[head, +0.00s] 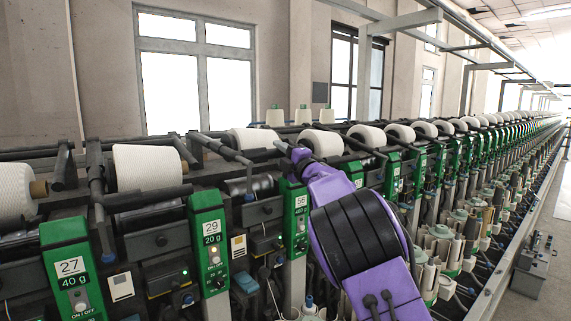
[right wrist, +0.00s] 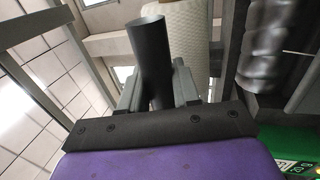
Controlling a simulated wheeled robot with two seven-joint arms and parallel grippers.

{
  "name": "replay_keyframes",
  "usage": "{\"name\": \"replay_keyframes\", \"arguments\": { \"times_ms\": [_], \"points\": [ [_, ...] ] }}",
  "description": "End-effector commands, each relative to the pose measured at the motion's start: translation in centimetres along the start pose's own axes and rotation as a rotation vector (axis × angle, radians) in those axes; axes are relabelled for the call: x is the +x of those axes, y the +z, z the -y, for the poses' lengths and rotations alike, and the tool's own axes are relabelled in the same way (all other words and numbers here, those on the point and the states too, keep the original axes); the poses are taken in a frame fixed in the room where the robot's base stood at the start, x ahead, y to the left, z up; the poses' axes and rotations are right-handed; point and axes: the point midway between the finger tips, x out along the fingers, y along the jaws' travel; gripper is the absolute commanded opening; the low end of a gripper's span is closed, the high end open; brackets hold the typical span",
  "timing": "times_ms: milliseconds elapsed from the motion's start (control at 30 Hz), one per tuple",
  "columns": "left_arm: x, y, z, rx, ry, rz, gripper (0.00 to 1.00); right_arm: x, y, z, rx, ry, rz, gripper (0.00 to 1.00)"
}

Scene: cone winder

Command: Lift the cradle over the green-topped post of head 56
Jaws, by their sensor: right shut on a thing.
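The green-topped post of head 56 (head: 294,215) stands mid-picture in the head view, with the number 56 on its label. My right gripper (head: 287,150) is above the post's top, at the end of my purple arm. It is shut on the dark round bar of the cradle (right wrist: 152,62), which shows between the fingers (right wrist: 157,88) in the right wrist view. A white yarn package (head: 253,138) sits just left of the gripper; a white package (right wrist: 190,40) also shows behind the bar in the right wrist view. My arm hides part of the cradle. My left gripper is out of view.
Posts 29 (head: 208,240) and 27 (head: 70,278) stand to the left, with a large white package (head: 147,167) between them. More heads run away to the right. A grey box (head: 533,268) stands on the floor at the right. A green post corner (right wrist: 297,150) shows in the right wrist view.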

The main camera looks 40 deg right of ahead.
Motion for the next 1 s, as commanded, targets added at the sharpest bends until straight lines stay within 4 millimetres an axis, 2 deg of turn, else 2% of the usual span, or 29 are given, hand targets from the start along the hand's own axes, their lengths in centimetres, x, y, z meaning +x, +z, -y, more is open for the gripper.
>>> {"name": "replay_keyframes", "arguments": {
  "times_ms": [33, 100, 467, 500, 533, 833, 933, 1000],
  "points": [
    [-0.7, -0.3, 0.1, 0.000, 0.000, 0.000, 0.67, 0.3, -0.1, -1.4, -0.001, 0.006, -0.002, 0.00],
    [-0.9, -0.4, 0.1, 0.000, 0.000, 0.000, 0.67, 0.4, 0.0, -2.0, -0.001, 0.005, -0.001, 0.00],
    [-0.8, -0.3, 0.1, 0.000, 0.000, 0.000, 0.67, 0.3, 0.1, -2.0, 0.001, 0.001, 0.001, 0.00],
    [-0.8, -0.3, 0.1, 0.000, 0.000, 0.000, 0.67, 0.3, 0.1, -2.0, 0.001, 0.000, 0.001, 0.41],
    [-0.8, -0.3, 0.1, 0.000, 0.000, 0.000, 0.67, 0.3, 0.1, -2.0, 0.001, 0.000, 0.001, 0.51],
    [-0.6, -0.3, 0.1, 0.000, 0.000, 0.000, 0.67, 0.1, 0.1, -1.9, 0.000, 0.001, 0.002, 0.51],
    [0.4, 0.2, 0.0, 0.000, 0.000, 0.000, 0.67, -1.1, 0.1, -1.6, -0.001, 0.001, 0.002, 0.51],
    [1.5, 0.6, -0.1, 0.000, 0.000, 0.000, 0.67, -2.6, 0.1, -1.3, 0.000, 0.001, 0.003, 0.51]
  ]
}}
